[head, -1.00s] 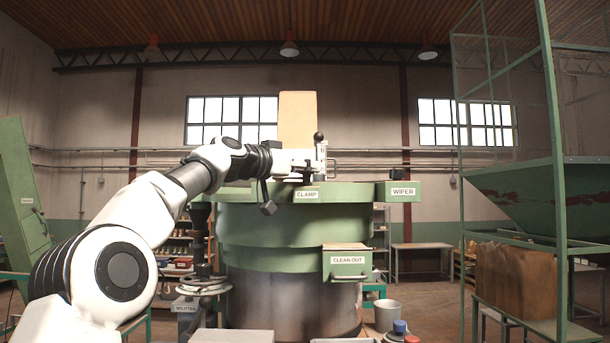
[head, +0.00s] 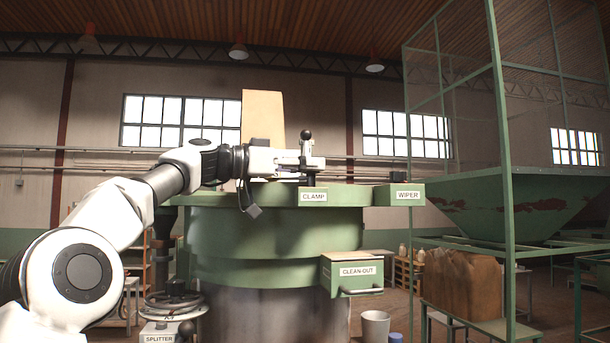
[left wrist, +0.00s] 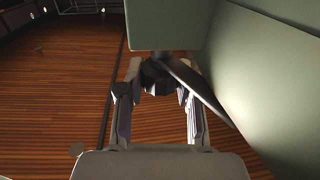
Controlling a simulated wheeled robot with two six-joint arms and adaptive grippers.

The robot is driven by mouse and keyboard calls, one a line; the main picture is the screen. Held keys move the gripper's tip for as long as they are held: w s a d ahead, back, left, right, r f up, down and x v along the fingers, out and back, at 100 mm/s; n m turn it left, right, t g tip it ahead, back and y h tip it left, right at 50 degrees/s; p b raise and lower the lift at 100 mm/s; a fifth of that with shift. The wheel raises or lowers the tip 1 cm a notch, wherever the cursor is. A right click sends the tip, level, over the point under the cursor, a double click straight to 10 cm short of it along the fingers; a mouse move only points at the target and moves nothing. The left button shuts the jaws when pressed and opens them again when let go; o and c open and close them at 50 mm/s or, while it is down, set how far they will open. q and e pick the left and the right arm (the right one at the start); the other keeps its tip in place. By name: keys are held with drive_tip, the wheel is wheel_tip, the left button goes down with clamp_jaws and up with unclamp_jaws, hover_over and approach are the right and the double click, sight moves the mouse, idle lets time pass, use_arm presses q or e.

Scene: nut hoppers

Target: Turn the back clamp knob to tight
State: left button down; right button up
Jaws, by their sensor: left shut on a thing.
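The green clamp block (head: 313,197), labelled CLAMP, sits on the front of the green bowl's rim. My left gripper (head: 312,165) is at the rim just above this block, reaching in from the left. A black ball on a short upright stem (head: 306,134) stands at the gripper's fingers. In the left wrist view my left gripper (left wrist: 160,72) has its two fingers on either side of a dark knob (left wrist: 158,82) and is shut on it. A dark flat strip (left wrist: 205,95) runs from the knob to the lower right. I cannot read the knob's setting. My right gripper is out of view.
The wiper box (head: 400,195) stands right of the clamp block. The clean-out drawer (head: 352,273) juts out below. The splitter handwheel (head: 173,303) is at lower left. A tan board (head: 262,120) rises behind my gripper. A green frame (head: 505,180) stands at the right.

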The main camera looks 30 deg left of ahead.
use_arm(q)
drive_tip(key=shift+w+a+f+g+h+p, duration=0.2)
drive_tip(key=shift+g+h+p, duration=0.1)
drive_tip(key=shift+h+p, duration=0.1)
drive_tip(key=shift+d+m+g+h+p, duration=0.3)
drive_tip(key=shift+m+g+p, duration=0.1)
drive_tip(key=shift+m+p, duration=0.2)
drive_tip(key=shift+f, duration=0.15)
drive_tip(key=c, duration=0.7)
unclamp_jaws()
drive_tip(key=shift+c, duration=0.2)
drive_tip(key=v, duration=1.2)
drive_tip(key=shift+w+h, duration=0.15)
drive_tip(key=shift+h, duration=0.15)
